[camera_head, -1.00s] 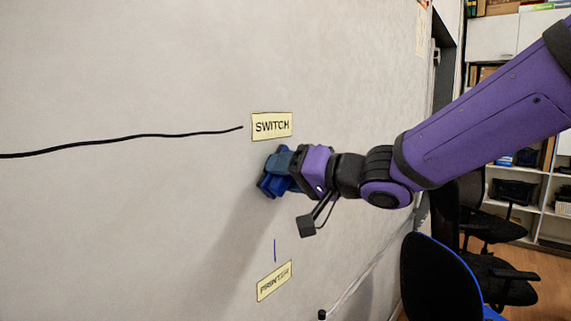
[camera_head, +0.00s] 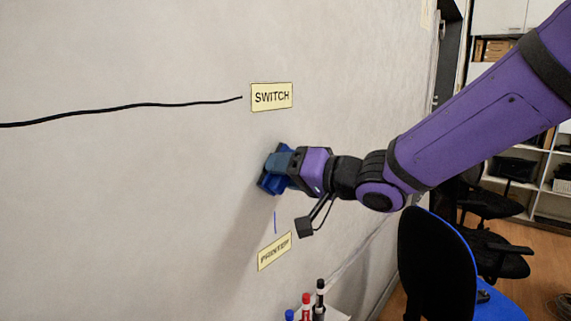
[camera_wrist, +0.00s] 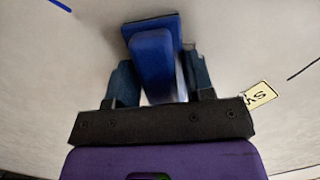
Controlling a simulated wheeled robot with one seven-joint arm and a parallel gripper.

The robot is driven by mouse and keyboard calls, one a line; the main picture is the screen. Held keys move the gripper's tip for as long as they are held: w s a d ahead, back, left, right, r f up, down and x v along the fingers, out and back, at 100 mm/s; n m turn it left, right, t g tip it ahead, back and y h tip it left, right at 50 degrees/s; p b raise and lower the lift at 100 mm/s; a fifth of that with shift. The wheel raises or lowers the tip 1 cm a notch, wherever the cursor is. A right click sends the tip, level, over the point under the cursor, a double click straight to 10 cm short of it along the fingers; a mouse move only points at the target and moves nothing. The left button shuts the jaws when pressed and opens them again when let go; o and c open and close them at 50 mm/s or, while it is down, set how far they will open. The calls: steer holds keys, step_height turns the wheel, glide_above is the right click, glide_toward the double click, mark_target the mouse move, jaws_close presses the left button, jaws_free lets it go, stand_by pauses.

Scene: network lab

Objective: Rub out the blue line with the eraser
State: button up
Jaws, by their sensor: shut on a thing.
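The blue line (camera_head: 275,222) is a short upright stroke on the pale wall board (camera_head: 130,200), just above the yellow PRINTER card (camera_head: 274,251). A piece of blue line (camera_wrist: 60,4) also shows at the top left of the wrist view. My gripper (camera_head: 282,164) is shut on the blue eraser (camera_head: 270,183), which also shows between the fingers in the wrist view (camera_wrist: 152,58). The eraser is at the board, below the yellow SWITCH card (camera_head: 271,97) and a little above the blue line. I cannot tell whether it touches the board.
A black line (camera_head: 130,106) runs from the left edge almost to the SWITCH card. Red, blue and black markers (camera_head: 306,307) stand at the bottom, below the PRINTER card. A blue and black chair (camera_head: 440,260) stands at the right, before shelves (camera_head: 520,165).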

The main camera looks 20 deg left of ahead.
mark_target(274, 233)
steer(key=shift+a+f, duration=0.1)
steer(key=shift+f, duration=3.1)
steer(key=shift+f, duration=0.15)
steer(key=shift+f, duration=3.6)
steer(key=shift+s+f+v, duration=0.15)
steer(key=shift+v, duration=1.3)
steer(key=shift+s+f+v, duration=0.15)
steer(key=shift+v, duration=1.3)
steer(key=shift+v, duration=1.4)
steer(key=shift+s+f, duration=0.15)
steer(key=shift+s, duration=0.05)
